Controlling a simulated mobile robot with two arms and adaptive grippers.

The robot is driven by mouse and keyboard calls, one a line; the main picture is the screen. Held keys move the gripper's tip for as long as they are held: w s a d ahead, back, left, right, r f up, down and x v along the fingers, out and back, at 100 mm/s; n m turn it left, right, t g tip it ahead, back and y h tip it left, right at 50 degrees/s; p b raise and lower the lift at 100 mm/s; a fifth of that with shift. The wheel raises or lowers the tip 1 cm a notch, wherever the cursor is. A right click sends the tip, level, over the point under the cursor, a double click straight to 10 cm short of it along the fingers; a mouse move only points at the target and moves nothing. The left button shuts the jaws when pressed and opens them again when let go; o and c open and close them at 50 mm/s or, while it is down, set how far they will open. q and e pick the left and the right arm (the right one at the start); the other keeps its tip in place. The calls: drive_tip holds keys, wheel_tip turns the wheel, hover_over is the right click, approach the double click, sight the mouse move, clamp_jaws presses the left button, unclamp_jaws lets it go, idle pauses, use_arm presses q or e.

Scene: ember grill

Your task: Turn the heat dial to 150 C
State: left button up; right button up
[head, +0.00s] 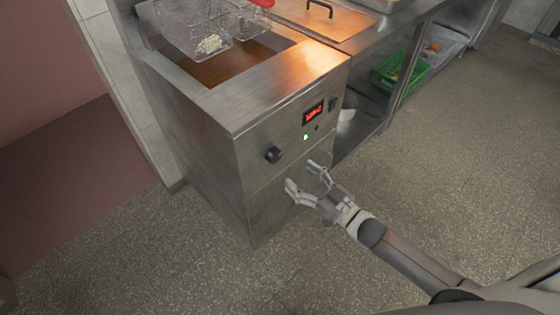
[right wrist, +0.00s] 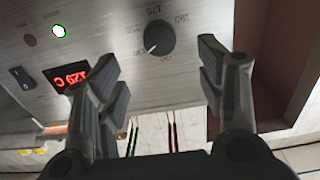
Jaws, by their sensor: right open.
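The heat dial (head: 273,154) is a dark round knob on the fryer's (head: 245,115) steel front panel. In the right wrist view the dial (right wrist: 160,38) shows with printed markings around it, which appear inverted and are hard to read. Its pale pointer mark aims to the lower left there. My right gripper (head: 302,174) is open and empty, in front of the panel, below and right of the dial in the head view. In the right wrist view the dial lies ahead, beyond and between the open fingers (right wrist: 158,72), apart from them. My left gripper is out of view.
A red lit display (head: 313,112) and a green light (head: 306,137) sit to the dial's right; the digits are unclear. A frying basket (head: 205,35) hangs over the oil on top. A green crate (head: 399,73) stands on a shelf behind. The floor nearby is clear.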

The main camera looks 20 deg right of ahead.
sight(277, 159)
drive_tip(key=x, duration=0.9)
drive_tip(key=shift+c, duration=0.4)
drive_tip(key=c, duration=1)
